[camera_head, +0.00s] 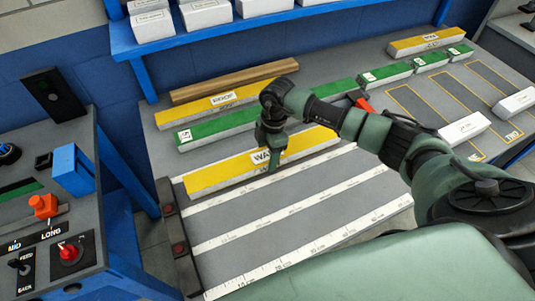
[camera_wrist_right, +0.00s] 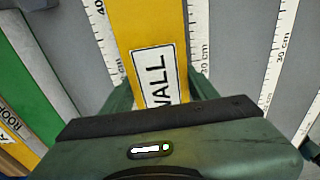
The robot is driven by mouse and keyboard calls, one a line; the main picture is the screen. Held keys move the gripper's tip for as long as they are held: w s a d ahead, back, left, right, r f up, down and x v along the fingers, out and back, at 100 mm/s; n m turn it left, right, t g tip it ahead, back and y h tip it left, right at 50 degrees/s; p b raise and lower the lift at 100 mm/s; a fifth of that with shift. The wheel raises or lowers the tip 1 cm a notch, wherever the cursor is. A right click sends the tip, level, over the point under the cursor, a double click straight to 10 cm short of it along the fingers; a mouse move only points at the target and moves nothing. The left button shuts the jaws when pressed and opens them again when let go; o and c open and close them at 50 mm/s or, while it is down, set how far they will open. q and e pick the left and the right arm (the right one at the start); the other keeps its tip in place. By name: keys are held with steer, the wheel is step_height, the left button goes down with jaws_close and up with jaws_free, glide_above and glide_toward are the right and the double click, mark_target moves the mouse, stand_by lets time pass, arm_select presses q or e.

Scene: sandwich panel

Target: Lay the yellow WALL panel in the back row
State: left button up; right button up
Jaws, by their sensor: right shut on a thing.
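The yellow WALL panel (camera_head: 215,177) is a long bar with a yellow top, pale sides and a white label. It lies lengthwise over the back part of the ruled table area, nearly parallel to the white scales. I cannot tell whether its underside touches the table. My right gripper (camera_head: 272,160) is shut across its middle, beside the label. In the right wrist view the panel (camera_wrist_right: 158,25) runs away between the fingers (camera_wrist_right: 163,94), and the WALL label is partly hidden by the gripper body. Another yellow WALL panel (camera_head: 412,46) lies at the back right. My left gripper is not in view.
Behind the held panel lie a green panel (camera_head: 225,125), a yellow ROOF panel (camera_head: 190,112) and a wooden bar (camera_head: 235,82). Ruled grey rows in front are clear (camera_head: 300,215). Black stops (camera_head: 172,225) stand at the left edge. White panels (camera_head: 465,129) lie at right.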

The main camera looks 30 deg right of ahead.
mark_target(268, 154)
steer(key=shift+f, duration=0.3)
steer(key=o, duration=1.7)
steer(key=r, duration=0.2)
steer(key=r+b, duration=0.1)
steer(key=r, duration=0.4)
steer(key=shift+d, duration=0.4)
steer(key=shift+r+b, duration=0.3)
steer(key=shift+r, duration=0.05)
steer(key=shift+s, duration=0.1)
